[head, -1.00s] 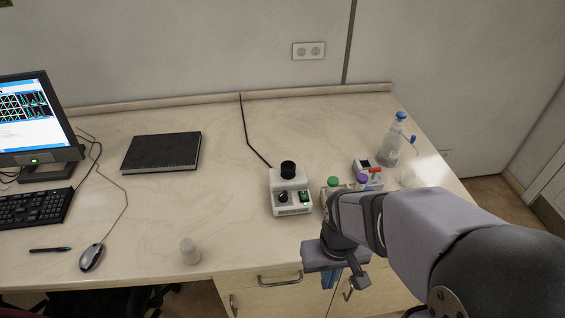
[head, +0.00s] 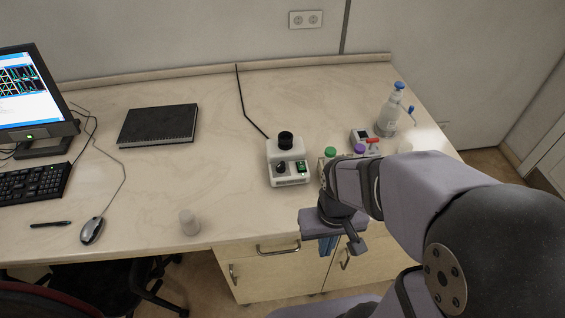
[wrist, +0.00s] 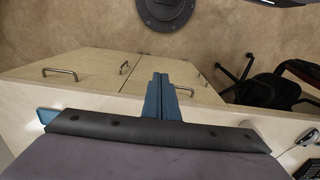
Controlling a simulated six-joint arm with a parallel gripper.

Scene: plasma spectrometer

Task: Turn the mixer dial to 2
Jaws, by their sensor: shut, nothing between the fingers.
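The mixer (head: 288,163) is a small white device on the counter with a black round cup on top. Its black dial (head: 281,168) is at the front left, beside a green switch (head: 301,167). The dial's setting is too small to read. My gripper (head: 328,246) is below and to the right of the mixer, off the counter's front edge, pointing down. In the wrist view my gripper (wrist: 161,98) has its blue fingers together and empty, above the floor by the cabinet. The mixer is not in the wrist view.
Capped bottles (head: 330,153) and a small device (head: 363,137) stand right of the mixer, partly behind my arm. A wash bottle (head: 393,112) is at back right. A white vial (head: 188,222) stands near the front edge.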

